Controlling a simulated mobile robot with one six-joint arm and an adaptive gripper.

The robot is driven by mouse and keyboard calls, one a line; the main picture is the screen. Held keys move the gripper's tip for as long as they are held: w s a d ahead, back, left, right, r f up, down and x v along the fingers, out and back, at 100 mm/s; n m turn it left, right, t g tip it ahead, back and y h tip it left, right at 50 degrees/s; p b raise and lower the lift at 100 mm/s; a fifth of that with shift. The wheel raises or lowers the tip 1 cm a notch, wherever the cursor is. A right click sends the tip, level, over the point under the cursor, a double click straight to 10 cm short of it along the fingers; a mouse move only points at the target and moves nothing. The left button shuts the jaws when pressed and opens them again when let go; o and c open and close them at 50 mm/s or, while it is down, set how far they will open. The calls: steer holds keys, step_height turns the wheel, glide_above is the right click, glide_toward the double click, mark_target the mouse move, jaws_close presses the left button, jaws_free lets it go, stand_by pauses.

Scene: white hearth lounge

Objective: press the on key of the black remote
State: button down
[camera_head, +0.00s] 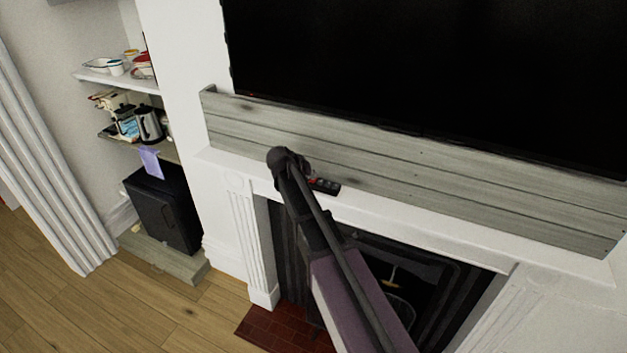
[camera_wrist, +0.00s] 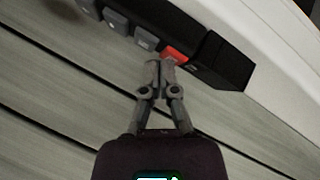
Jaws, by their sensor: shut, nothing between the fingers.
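The black remote (camera_head: 326,186) lies on the white mantel shelf, against the grey wooden planks. It also spans the top of the wrist view (camera_wrist: 222,62), with several grey keys (camera_wrist: 116,21) and one red key (camera_wrist: 175,53). I cannot read the key markings. My gripper (camera_wrist: 160,63) is shut and empty. Its fingertips are at the near edge of the red key, with a grey key just to the left. I cannot tell whether they touch the remote. In the head view my arm hides the fingertips and part of the remote.
The white mantel shelf (camera_head: 455,235) runs along below the grey plank board (camera_head: 400,165), with a large black television (camera_head: 430,70) above. The fireplace opening is beneath. Shelves with a kettle (camera_head: 148,124) and dishes stand at left. The mantel right of the remote is clear.

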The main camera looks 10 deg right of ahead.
mark_target(313, 180)
steer(key=shift+f, duration=0.15)
stand_by(0.5)
steer(key=shift+r+p, duration=0.75)
steer(key=shift+r, duration=0.1)
steer(key=shift+r+p, duration=2.5)
steer(key=shift+s+f, duration=0.1)
steer(key=s+f+g+y+b, duration=0.1)
steer(key=s+f+b, duration=0.3)
steer(key=s, duration=0.5)
steer(key=s+f+n+g+y+b, duration=0.1)
steer(key=s+f+g+y+b, duration=0.1)
steer(key=s+f+y+b, duration=0.2)
steer(key=s+f+g+y+b, duration=0.2)
steer(key=s+f+b, duration=0.2)
steer(key=s+f, duration=0.5)
steer(key=s, duration=0.6)
steer(key=shift+s+d+f+n, duration=0.25)
steer(key=shift+s+n, duration=0.05)
steer(key=shift+n, duration=0.1)
